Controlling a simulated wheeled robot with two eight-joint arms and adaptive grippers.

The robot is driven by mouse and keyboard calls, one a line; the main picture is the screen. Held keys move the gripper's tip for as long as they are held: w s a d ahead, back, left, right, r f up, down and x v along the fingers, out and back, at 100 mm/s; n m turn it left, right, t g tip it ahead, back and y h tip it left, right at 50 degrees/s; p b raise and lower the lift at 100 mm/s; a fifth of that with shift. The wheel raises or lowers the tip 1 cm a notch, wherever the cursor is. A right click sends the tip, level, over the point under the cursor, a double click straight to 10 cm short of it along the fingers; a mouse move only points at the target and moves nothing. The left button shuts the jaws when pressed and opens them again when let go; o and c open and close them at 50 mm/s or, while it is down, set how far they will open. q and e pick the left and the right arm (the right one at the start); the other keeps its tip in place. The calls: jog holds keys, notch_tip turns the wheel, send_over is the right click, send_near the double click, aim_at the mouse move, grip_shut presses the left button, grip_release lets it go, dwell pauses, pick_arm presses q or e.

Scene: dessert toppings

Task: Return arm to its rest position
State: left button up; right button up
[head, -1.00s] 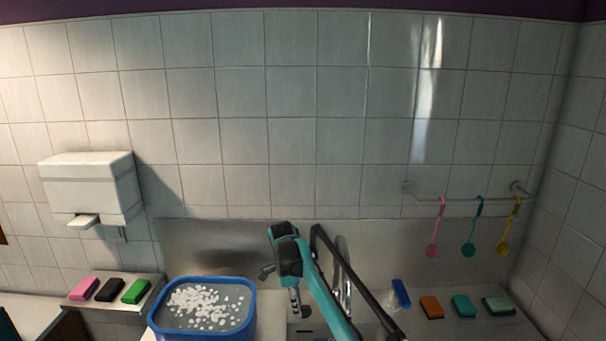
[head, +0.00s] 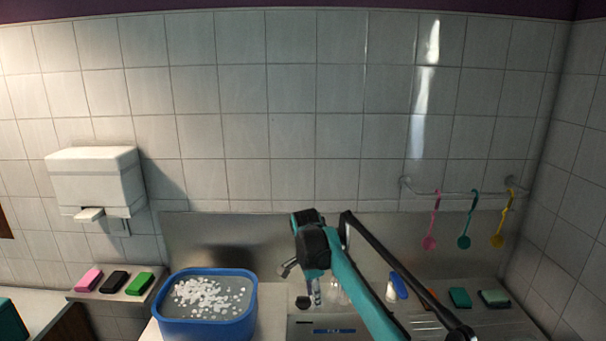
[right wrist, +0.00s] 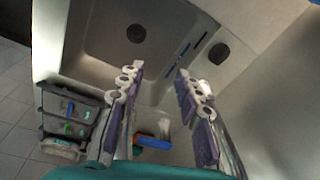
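My right arm (head: 362,292), teal and black, reaches up from the lower right in the head view. Its gripper (head: 315,290) points down above the sink area, right of the blue tub (head: 250,310), and does not touch the tub. In the right wrist view the two purple-padded fingers of this gripper (right wrist: 158,75) stand apart with nothing held between them. Beyond them is the grey sink basin (right wrist: 110,45) with a dark drain. My left gripper is not in view.
The tub holds water with white foam. Pink (head: 89,279), black (head: 114,281) and green (head: 139,283) blocks lie on the left shelf. Sponges (head: 494,297) lie on the right counter, below hanging pink, teal and yellow spoons (head: 498,240). A white dispenser (head: 97,180) hangs on the wall.

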jog(key=s+d+r+n+t+b, duration=0.1)
jog(key=s+d+r+n, duration=0.1)
jog(key=s+d+n, duration=0.45)
jog(key=s+d+r+n+t+b, duration=0.1)
jog(key=s+d+r+t, duration=0.15)
jog(key=s, duration=0.75)
jog(key=s+d+f+n, duration=0.2)
jog(key=s+f, duration=0.1)
jog(key=s, duration=0.2)
jog(key=s+d+f+n+t+b, duration=0.1)
jog(key=s+d+f+n, duration=0.1)
jog(key=s+f, duration=0.2)
jog(key=s+d+f+n+t+y, duration=0.1)
jog(key=s+d+f+n, duration=0.1)
jog(key=s, duration=0.6)
notch_tip(320, 180, down, 2)
jog(key=shift+s+f+n+b, duration=0.15)
jog(key=shift+f+n+b, duration=0.05)
jog(key=shift+n+b, duration=0.25)
jog(key=shift+a+t, duration=0.15)
jog(key=shift+t, duration=0.1)
